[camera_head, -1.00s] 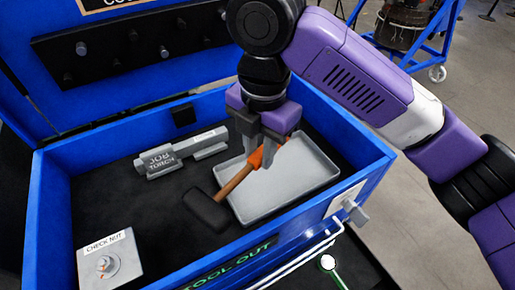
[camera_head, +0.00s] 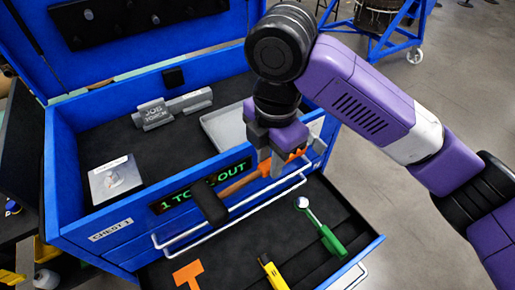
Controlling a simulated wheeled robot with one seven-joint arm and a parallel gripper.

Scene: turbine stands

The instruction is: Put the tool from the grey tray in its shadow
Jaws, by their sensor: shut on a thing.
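My gripper (camera_head: 277,165) is shut on a mallet with a black head (camera_head: 210,208) and a brown handle with an orange grip. It grasps the mallet near the grip end, with the head hanging to the lower left. The mallet is in front of the chest's front wall, above the open drawer (camera_head: 352,252). The grey tray (camera_head: 218,128) inside the chest looks empty where it shows; my gripper hides part of it. A flat orange T-shaped patch (camera_head: 188,274), like a mallet outline, lies in the drawer's dark liner at the lower left.
A green-handled tool (camera_head: 326,236) and a yellow tool (camera_head: 271,272) lie in the drawer. White rails run along the chest front below a display reading a tool is out. A torque jig (camera_head: 155,115) and a check-nut block (camera_head: 115,178) stand inside the chest.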

